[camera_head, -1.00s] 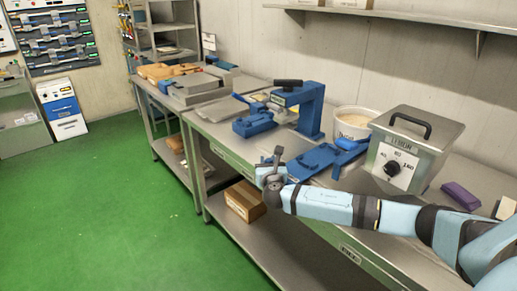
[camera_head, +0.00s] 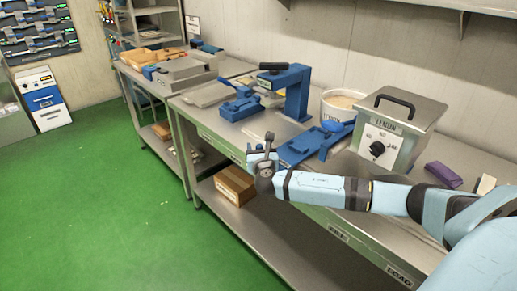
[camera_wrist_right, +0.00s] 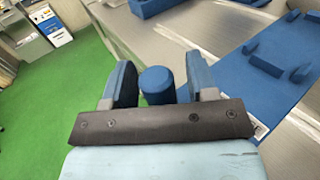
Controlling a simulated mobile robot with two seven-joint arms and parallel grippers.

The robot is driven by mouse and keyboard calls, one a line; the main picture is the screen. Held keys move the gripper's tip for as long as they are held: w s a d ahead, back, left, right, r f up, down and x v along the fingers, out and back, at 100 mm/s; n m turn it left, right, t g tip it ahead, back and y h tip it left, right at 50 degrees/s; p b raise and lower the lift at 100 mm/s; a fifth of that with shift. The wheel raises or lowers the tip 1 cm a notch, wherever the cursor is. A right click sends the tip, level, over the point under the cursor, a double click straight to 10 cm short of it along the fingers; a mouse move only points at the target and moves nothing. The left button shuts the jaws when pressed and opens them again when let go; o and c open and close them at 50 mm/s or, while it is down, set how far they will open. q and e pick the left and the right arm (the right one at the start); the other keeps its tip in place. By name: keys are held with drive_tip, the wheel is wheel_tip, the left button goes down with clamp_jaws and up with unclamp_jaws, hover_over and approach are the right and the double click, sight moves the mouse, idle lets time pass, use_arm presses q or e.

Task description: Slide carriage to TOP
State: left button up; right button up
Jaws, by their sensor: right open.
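My right gripper (camera_head: 260,149) is at the front edge of the bench, beside the near-left end of a long blue fixture (camera_head: 303,146). In the right wrist view the two fingers of this gripper (camera_wrist_right: 158,85) are apart. A blue cylindrical knob (camera_wrist_right: 157,86) stands between them, with a gap visible on its left; contact on its right is unclear. The blue fixture (camera_wrist_right: 268,88), with raised blocks, lies to the right in that view. I cannot tell which part is the carriage, and no TOP mark is readable. My left gripper is not in view.
A blue press stand (camera_head: 292,92) and a smaller blue fixture (camera_head: 241,106) stand farther left. A cardboard box (camera_head: 234,186) sits on the lower shelf.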

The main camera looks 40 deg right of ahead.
drive_tip(key=v, duration=1.3)
drive_tip(key=shift+s, duration=0.25)
drive_tip(key=shift+a, duration=0.1)
drive_tip(key=s+a+f+m+g+y, duration=0.6)
drive_tip(key=s+a+f+m+y, duration=0.4)
drive_tip(key=s+a+f+m, duration=0.65)
drive_tip(key=s+a+f+m+y, duration=0.2)
drive_tip(key=s+a+f+m, duration=0.3)
drive_tip(key=m, duration=0.6)
wheel_tip(320, 180, up, 13)
drive_tip(key=s+t+p, duration=0.1)
drive_tip(key=p, duration=1.2)
drive_tip(key=shift+s+f, duration=0.15)
drive_tip(key=shift+s, duration=0.1)
